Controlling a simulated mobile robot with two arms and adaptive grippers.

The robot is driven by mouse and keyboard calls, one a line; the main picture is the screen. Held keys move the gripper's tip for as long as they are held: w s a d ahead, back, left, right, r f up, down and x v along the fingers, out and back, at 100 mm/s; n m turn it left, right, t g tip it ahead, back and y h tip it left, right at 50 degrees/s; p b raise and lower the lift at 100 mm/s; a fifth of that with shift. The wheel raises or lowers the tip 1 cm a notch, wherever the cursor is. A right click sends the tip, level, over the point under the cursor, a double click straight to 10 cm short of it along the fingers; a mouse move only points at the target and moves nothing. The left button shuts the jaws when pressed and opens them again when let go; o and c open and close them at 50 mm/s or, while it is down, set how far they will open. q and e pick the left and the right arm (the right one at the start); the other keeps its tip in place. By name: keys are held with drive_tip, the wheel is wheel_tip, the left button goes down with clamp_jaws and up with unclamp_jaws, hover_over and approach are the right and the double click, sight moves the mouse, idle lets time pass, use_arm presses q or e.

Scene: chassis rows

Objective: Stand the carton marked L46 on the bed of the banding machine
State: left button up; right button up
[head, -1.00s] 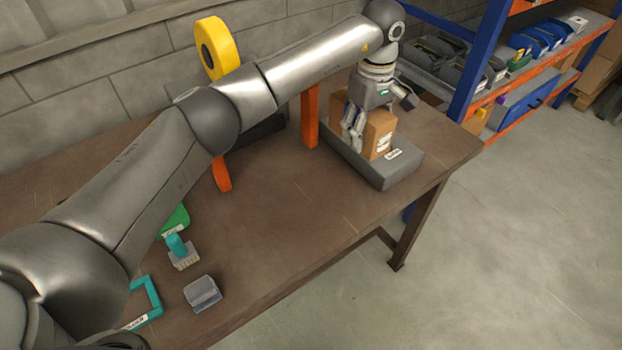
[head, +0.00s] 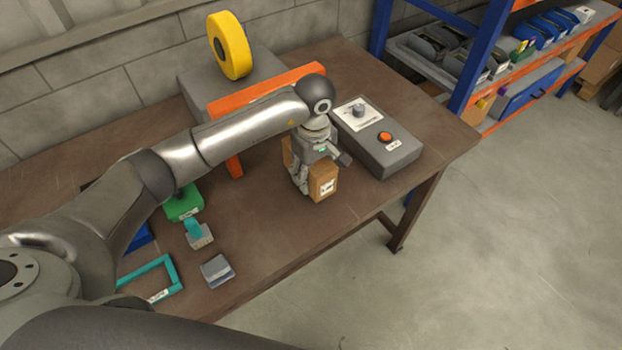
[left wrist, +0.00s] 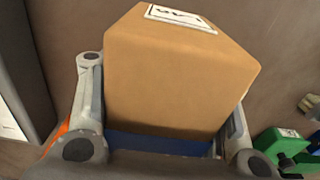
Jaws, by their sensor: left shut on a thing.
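My left gripper (head: 303,180) is shut on a brown carton (head: 323,184) with a white label whose print is too small to read. The carton also fills the middle of the left wrist view (left wrist: 180,75), between both fingers, its label at the top. I cannot tell whether its underside touches the table. The banding machine (head: 195,90) is a grey body with a yellow reel (head: 232,46) and an orange arch (head: 262,86). The carton is in front and to the right of the arch. My forearm hides part of the machine, and I cannot make out its bed. My right gripper is out of view.
A grey control box (head: 395,160) with a knob and orange button stands just right of the carton. A green item (head: 184,205), a teal-handled brush (head: 199,236), a grey block (head: 217,270) and a teal frame (head: 170,265) lie at left.

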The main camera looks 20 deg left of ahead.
use_arm(q)
drive_tip(key=shift+s+a+f, duration=0.1)
drive_tip(key=shift+s+f, duration=0.05)
drive_tip(key=shift+s+a+f+p, duration=0.1)
drive_tip(key=shift+s+f+p, duration=0.1)
drive_tip(key=shift+f+p, duration=0.15)
wheel_tip(320, 180, down, 2)
drive_tip(key=shift+p, duration=0.65)
drive_tip(key=shift+f, duration=0.3)
drive_tip(key=shift+w+f, duration=0.1)
drive_tip(key=o, duration=1.4)
drive_tip(key=shift+o, duration=0.2)
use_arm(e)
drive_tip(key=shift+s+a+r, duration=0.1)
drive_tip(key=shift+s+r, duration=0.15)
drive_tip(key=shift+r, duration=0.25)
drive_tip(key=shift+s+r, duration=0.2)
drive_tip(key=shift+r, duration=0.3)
